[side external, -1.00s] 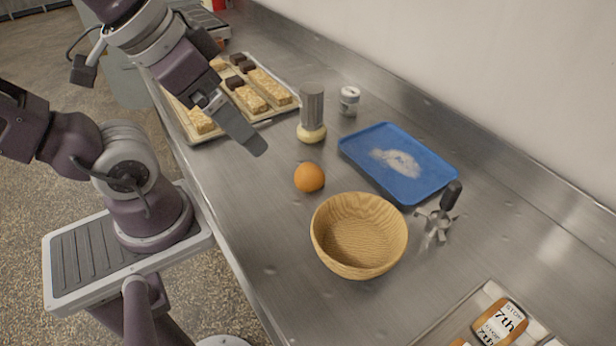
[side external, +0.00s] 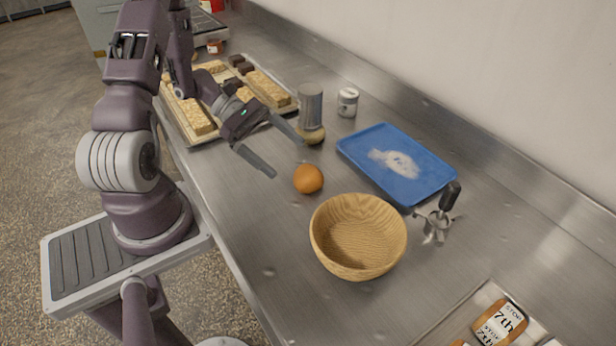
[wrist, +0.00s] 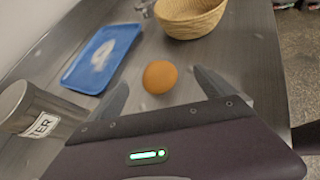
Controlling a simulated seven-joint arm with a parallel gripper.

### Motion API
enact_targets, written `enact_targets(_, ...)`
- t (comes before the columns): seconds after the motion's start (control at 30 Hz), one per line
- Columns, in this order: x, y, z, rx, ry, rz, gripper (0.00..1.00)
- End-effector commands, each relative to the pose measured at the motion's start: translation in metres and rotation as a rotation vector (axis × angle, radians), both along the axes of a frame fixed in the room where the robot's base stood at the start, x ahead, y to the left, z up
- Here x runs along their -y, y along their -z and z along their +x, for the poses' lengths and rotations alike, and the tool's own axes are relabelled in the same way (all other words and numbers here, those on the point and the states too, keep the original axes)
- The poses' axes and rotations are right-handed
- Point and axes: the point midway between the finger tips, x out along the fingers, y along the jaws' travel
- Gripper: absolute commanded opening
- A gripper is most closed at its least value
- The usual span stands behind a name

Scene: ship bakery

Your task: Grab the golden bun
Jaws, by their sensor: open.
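The golden bun (side external: 308,179), a smooth orange-brown round, sits on the steel counter just above the wooden bowl in the side view. It also shows in the wrist view (wrist: 160,77), in line with the gap between my fingers. My gripper (side external: 287,157) is open and empty. Its fingers point toward the bun from the upper left in the side view, apart from it. I cannot tell the exact height of the fingertips over the counter.
A wooden bowl (side external: 335,215) and a blue tray (side external: 425,190) are near the bun. A pastry tray (side external: 180,125) lies behind my gripper.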

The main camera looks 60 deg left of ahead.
Motion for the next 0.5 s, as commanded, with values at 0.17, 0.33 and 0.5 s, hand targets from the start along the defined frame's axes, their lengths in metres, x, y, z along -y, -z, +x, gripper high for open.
enact_targets(0.17,-0.011,0.028,-0.004,-0.045,-0.126,-0.07,0.94)
enact_targets(0.33,0.008,0.037,0.009,-0.047,-0.124,-0.071,0.94)
enact_targets(0.5,0.034,0.048,0.025,-0.047,-0.122,-0.07,0.94)
